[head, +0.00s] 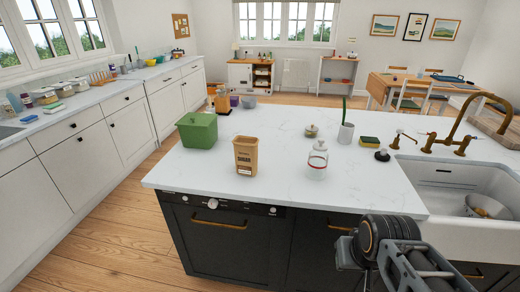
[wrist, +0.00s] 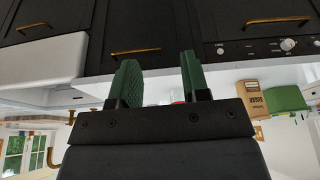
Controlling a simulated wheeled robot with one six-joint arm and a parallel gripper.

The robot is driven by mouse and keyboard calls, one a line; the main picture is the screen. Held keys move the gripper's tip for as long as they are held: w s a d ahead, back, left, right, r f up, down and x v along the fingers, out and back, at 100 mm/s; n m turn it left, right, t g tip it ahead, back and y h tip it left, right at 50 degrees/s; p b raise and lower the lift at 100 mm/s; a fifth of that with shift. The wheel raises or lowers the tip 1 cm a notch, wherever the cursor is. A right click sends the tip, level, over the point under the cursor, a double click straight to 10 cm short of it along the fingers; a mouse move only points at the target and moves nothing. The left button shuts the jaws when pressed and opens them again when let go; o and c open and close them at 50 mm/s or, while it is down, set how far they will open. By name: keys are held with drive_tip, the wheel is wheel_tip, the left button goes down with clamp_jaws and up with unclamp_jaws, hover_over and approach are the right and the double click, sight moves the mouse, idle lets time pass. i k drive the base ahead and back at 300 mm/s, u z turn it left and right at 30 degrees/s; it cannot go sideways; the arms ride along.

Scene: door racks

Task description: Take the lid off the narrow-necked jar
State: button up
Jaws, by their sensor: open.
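A clear glass jar (head: 317,163) with a red band stands upright on the white island counter in the head view, near its front edge. A clear lid (head: 319,146) sits on its top. In the wrist view, which is upside down, my gripper (wrist: 158,72) is open with its two green-padded fingers apart and nothing between them. It faces the dark cabinet fronts. My arm shows at the lower right of the head view, in front of the island and apart from the jar. The jar is mostly hidden behind the gripper in the wrist view, if it is there.
A brown sugar bag (head: 246,156) and a green bin (head: 197,130) stand left of the jar. A small lidded pot (head: 311,130), a white planter (head: 346,133) and a sponge (head: 369,142) are behind it. The sink (head: 455,180) and brass taps are right. Counter around the jar is clear.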

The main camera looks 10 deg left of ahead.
sight(320, 146)
drive_tip(key=u, duration=0.25)
drive_tip(key=i, duration=1)
